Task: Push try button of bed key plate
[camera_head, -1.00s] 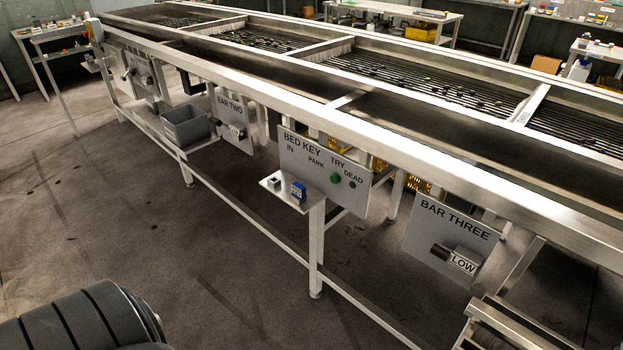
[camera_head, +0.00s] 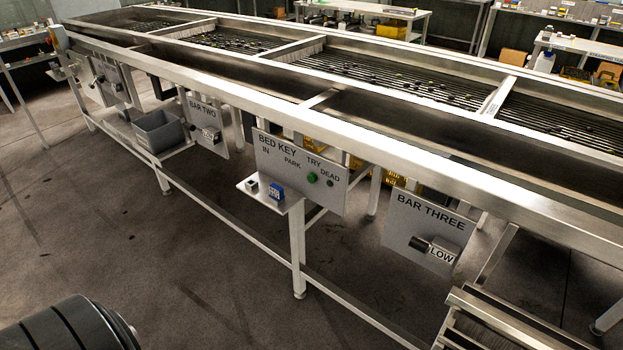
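The bed key plate (camera_head: 330,190) is a grey panel hanging on the near side of the roller sizer (camera_head: 300,105). The green try button (camera_head: 312,177) sits under the word TRY. Neither of my grippers is in view.
The BAR THREE plate (camera_head: 424,232) with a LOW tag hangs to the right, and the BAR TWO plate (camera_head: 206,122) to the left. A grey bin (camera_head: 158,131) sits on the lower left side. A metal frame (camera_head: 500,318) stands at lower right. The floor in front is clear.

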